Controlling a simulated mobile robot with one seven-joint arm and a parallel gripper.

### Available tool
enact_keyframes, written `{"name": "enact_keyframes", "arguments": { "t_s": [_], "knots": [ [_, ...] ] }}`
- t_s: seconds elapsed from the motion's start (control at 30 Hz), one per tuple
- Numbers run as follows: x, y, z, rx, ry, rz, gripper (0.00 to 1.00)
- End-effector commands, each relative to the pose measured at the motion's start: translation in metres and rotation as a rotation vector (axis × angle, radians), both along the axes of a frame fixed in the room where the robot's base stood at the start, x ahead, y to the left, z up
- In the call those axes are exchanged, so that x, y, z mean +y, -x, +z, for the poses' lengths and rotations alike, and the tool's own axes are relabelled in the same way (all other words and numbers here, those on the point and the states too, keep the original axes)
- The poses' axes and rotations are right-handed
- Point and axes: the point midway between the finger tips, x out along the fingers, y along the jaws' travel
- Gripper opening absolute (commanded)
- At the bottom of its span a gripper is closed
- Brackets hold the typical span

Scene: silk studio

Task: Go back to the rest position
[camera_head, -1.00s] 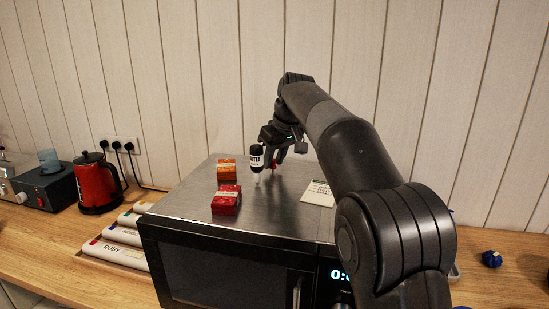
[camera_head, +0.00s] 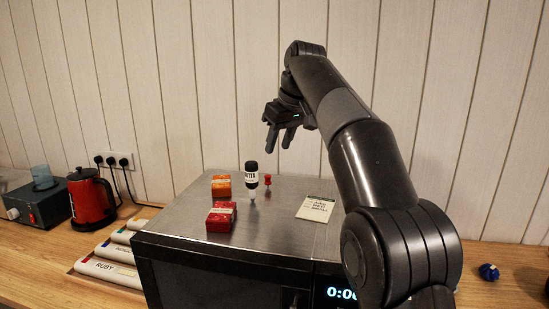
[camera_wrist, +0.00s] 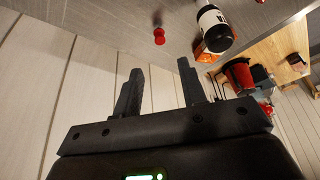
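My gripper (camera_head: 280,136) is raised above the back of a microwave (camera_head: 180,225), in front of the plank wall. Its two fingers are apart with nothing between them, as the wrist view also shows (camera_wrist: 163,90). On the microwave top stand a black-capped bottle with a white label (camera_head: 252,176) and a small red pin-shaped piece (camera_head: 267,180). Both are below the gripper and apart from it. The bottle (camera_wrist: 214,28) and the red piece (camera_wrist: 159,36) also show in the wrist view.
An orange box (camera_head: 221,186), a red box (camera_head: 221,217) and a printed card (camera_head: 316,209) lie on the microwave. A red kettle (camera_head: 91,197) and labelled rolls (camera_head: 108,270) are at left. A blue object (camera_head: 489,272) lies at right. Space beside the raised gripper is clear.

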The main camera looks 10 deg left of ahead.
Motion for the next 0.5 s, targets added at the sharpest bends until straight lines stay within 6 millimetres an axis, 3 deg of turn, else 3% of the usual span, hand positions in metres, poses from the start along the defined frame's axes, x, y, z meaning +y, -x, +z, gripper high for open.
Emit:
{"name": "enact_keyframes", "arguments": {
  "t_s": [0.2, 0.5],
  "knots": [
    [-0.0042, 0.0031, 0.0123, 0.001, 0.001, 0.000, 0.38],
    [-0.0047, 0.0035, 0.0133, 0.001, 0.002, 0.000, 0.38]
  ]
}}
